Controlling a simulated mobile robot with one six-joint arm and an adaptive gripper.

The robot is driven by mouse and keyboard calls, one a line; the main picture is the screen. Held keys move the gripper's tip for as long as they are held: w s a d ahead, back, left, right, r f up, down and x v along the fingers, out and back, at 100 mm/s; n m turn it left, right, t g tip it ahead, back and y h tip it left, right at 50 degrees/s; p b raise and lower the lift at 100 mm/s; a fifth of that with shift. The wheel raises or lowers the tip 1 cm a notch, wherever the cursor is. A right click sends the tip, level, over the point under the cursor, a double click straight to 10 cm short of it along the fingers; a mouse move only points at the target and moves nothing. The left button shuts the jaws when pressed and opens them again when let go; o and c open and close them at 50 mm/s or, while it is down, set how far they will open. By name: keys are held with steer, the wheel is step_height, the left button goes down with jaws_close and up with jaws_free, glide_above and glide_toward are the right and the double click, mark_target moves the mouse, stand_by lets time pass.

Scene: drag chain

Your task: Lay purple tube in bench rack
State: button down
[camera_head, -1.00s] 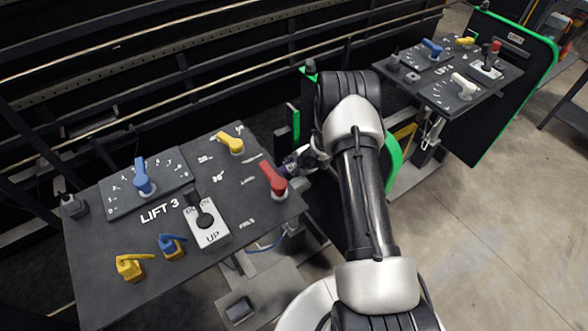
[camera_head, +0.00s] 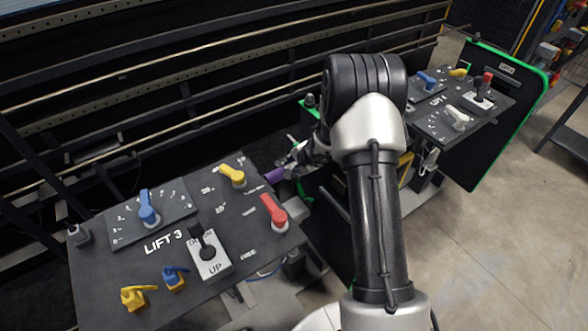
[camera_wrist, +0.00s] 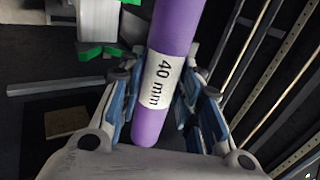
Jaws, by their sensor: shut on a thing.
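The purple tube (camera_wrist: 175,40) runs down the middle of the wrist view, with a white label reading "40 mm". My gripper (camera_wrist: 162,90) is shut on the tube near the label, with a blue-edged finger on each side. In the head view a short purple piece of the tube (camera_head: 274,175) shows beyond the right edge of the LIFT 3 panel. My gripper (camera_head: 296,160) is there too, partly hidden behind my arm. I cannot make out the bench rack in either view.
The LIFT 3 panel (camera_head: 112,262) has blue, yellow and red levers and an UP/DOWN switch (camera_head: 207,255). A second lift panel (camera_head: 440,110) stands at the right. Long rails (camera_head: 200,90) run behind. Open concrete floor (camera_head: 500,230) lies at the right.

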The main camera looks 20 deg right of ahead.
steer(key=shift+w+r+p, duration=0.1)
steer(key=shift+r+p, duration=0.25)
steer(key=shift+p, duration=0.35)
step_height(320, 180, up, 14)
steer(key=p, duration=1)
